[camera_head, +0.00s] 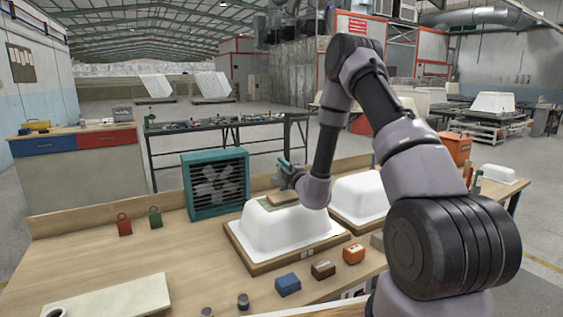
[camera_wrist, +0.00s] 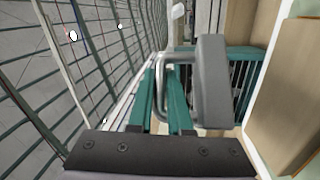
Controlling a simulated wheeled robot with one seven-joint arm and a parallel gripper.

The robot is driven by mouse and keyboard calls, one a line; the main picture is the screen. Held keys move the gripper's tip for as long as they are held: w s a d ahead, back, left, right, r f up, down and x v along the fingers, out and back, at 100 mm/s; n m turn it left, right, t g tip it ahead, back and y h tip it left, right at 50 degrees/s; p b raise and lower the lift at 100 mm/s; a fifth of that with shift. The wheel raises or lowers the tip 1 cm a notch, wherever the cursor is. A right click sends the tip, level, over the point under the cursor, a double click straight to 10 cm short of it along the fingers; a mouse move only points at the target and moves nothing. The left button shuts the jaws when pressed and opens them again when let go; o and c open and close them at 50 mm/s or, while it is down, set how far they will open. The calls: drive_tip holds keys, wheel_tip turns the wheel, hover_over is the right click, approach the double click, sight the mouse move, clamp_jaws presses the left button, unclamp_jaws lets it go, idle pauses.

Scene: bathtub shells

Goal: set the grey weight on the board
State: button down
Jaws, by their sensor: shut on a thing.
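My gripper (camera_wrist: 168,95) has teal fingers, shut on the handle of a grey weight (camera_wrist: 212,90) in the wrist view. The board (camera_head: 283,200) is a small wooden piece lying on top of the white shell (camera_head: 285,228). It also shows close by at the right of the wrist view (camera_wrist: 288,110). The weight appears apart from the board, with a gap between them.
A red weight (camera_head: 124,224) and a green weight (camera_head: 155,216) stand to the left. Blue (camera_head: 288,285), brown (camera_head: 323,270) and orange (camera_head: 354,254) blocks are in front. A second shell (camera_head: 358,198) stands right.

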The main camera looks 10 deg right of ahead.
drive_tip(key=shift+f, duration=1.8)
drive_tip(key=shift+f, duration=0.15)
drive_tip(key=c, duration=0.8)
unclamp_jaws()
drive_tip(key=shift+c, duration=0.2)
